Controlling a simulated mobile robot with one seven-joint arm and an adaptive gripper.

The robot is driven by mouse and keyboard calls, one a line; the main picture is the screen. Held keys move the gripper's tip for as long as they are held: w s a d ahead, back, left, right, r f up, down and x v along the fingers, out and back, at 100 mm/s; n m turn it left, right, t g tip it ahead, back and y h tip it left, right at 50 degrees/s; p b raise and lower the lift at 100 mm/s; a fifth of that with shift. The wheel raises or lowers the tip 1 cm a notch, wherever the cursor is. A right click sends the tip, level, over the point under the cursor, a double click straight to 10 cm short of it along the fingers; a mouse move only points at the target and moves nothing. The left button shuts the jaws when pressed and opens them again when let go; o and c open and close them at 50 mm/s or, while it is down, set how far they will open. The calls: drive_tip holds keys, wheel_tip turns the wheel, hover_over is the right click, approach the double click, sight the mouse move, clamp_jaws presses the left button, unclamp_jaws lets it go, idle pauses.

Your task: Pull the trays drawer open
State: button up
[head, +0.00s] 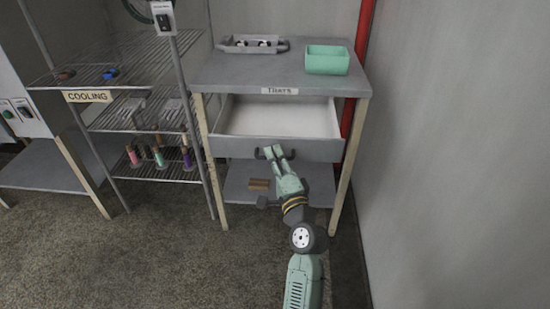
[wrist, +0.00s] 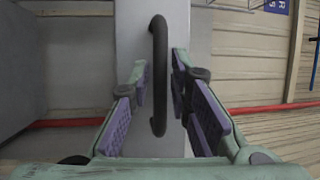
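The trays drawer (head: 225,147) is under the worktop labelled "TRAYS" (head: 279,91). It stands pulled out, with its pale, empty-looking inside showing. Its dark bar handle (wrist: 159,75) runs upright in the wrist view, in front of the grey drawer front (wrist: 130,25). My gripper (head: 272,152) is at the drawer front in the head view, where it hides part of the handle. In the wrist view my gripper (wrist: 160,88) has its fingers on either side of the handle, with a narrow gap showing on both sides. The fingers look open and apart from the handle.
A grey tray (head: 253,45) and a green bin (head: 327,60) stand on the worktop. A brown block (head: 258,184) lies on the lower shelf. A wire rack labelled "COOLING" (head: 87,96) stands left; a red pipe (head: 363,35) and wall are right. The floor (head: 150,260) in front is clear.

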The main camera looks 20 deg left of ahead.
drive_tip(key=v, duration=0.7)
drive_tip(key=shift+s, duration=0.15)
drive_tip(key=shift+d, duration=0.15)
